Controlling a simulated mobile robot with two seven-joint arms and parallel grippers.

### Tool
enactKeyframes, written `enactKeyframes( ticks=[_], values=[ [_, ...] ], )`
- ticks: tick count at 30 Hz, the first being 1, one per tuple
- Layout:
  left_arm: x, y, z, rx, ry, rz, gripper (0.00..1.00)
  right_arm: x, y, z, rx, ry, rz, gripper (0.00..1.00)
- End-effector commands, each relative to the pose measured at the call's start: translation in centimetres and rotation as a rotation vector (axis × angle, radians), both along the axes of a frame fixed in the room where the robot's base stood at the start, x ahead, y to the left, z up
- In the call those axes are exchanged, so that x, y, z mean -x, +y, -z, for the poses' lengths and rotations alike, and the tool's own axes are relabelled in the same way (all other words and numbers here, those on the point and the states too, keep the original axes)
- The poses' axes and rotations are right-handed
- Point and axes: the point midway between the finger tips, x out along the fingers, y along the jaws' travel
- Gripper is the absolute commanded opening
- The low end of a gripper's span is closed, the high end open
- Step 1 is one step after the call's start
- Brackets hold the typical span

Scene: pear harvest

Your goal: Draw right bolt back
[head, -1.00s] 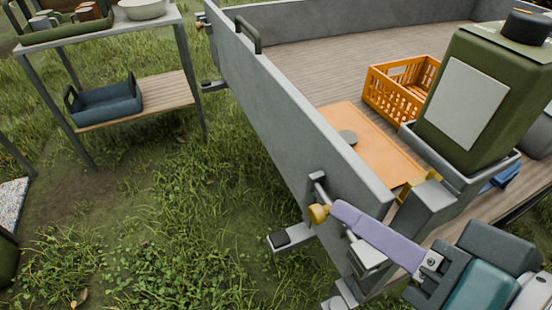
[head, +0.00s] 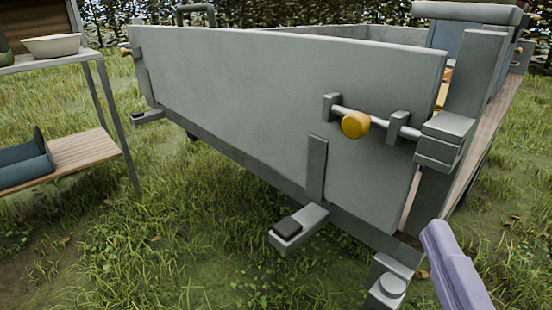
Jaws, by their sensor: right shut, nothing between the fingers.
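The right bolt is a thin metal rod (head: 377,121) with a yellow knob (head: 355,125), mounted at the right end of the grey tailgate panel (head: 250,105). The rod runs through two small brackets and reaches the grey block (head: 445,135) on the corner post; its tip is hidden there. My right gripper (head: 434,232) shows as lavender fingers at the lower right, below the bolt and apart from it. It is shut and empty. My left gripper is out of view.
Another yellow knob (head: 126,51) is at the tailgate's far left end. A grey step arm with a black pad (head: 287,229) juts out below the panel. A shelf (head: 75,160) with a blue tray (head: 22,165) stands left. Grass between is open.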

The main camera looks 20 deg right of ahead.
Motion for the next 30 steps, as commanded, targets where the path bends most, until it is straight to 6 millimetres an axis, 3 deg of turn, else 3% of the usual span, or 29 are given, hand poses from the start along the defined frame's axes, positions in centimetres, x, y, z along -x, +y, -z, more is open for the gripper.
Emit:
enactKeyframes(
  ticks=[14,20,30],
  values=[
    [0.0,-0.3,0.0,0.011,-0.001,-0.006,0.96,-0.4,-0.4,-0.1,-0.004,-0.006,0.009,0.00],
    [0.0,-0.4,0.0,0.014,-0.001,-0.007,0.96,-3.1,-1.6,-0.7,-0.004,-0.010,0.010,0.00],
    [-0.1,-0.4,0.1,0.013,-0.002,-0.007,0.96,-9.6,-4.0,-2.0,-0.007,-0.011,0.009,0.00]
  ],
)
